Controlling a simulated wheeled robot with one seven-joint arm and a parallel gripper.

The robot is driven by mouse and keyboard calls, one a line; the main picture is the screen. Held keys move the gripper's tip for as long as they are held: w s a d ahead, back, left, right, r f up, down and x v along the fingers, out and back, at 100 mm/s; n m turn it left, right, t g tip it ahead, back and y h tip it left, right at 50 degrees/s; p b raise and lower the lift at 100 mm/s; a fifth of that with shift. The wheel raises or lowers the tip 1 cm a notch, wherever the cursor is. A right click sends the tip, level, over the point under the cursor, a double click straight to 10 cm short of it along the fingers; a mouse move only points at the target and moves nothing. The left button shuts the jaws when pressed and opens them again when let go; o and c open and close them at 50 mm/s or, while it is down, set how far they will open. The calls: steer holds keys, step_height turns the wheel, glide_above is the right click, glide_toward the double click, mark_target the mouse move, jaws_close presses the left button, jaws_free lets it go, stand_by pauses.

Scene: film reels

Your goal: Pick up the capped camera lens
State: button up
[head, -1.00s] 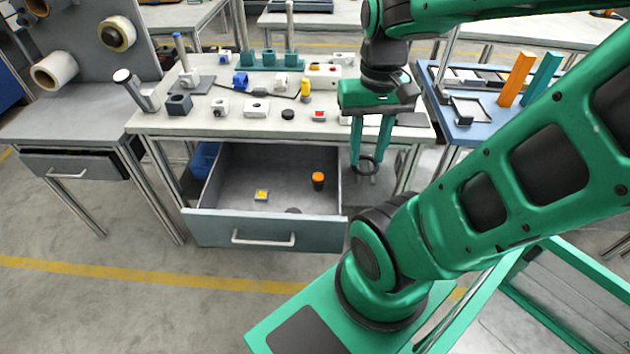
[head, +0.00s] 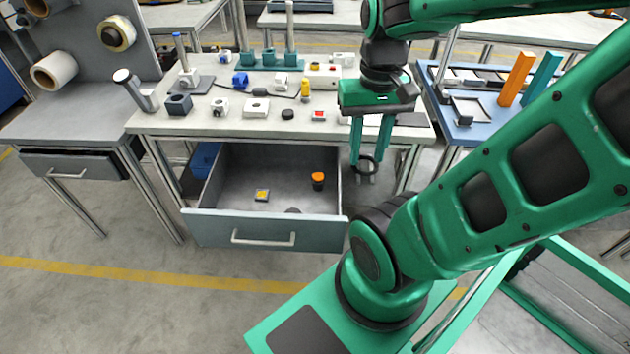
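I cannot tell for certain which thing is the capped camera lens. A small dark cylinder with an orange top (head: 318,178) stands in the open drawer (head: 272,228), towards its right side. A low black disc (head: 288,114) lies near the front edge of the worktop. A dark round thing (head: 293,211) is mostly hidden behind the drawer front. My gripper (head: 368,165) points down just right of the drawer, by the table's front edge. Its two green fingers are apart. A dark ring shape shows at the fingertips; I cannot tell whether the fingers touch it.
A small yellow and grey piece (head: 262,195) lies in the drawer. The worktop (head: 225,122) carries several small blocks, posts and holders. A blue bin (head: 204,160) is left of the drawer. A blue-topped table (head: 440,112) stands right.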

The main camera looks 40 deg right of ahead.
steer(key=o, duration=0.4)
steer(key=shift+o, duration=0.9)
steer(key=shift+s+r, duration=0.2)
steer(key=shift+s, duration=0.25)
steer(key=m+h, duration=0.2)
steer(key=m, duration=0.9)
glide_toward(317, 176)
steer(key=shift+s+d+f, duration=0.1)
steer(key=shift+s+f, duration=0.1)
steer(key=shift+s, duration=0.45)
steer(key=f, duration=0.5)
steer(key=shift+w+d+f, duration=0.15)
steer(key=shift+d, duration=0.2)
steer(key=shift+w+d+f, duration=0.1)
steer(key=shift+d+f, duration=0.1)
steer(key=shift+f, duration=0.75)
steer(key=shift+w+d+f, duration=0.15)
steer(key=shift+d+f, duration=0.05)
steer(key=shift+f, duration=0.75)
steer(key=shift+w+d+f, duration=0.1)
steer(key=shift+d+f, duration=0.05)
steer(key=shift+f, duration=0.8)
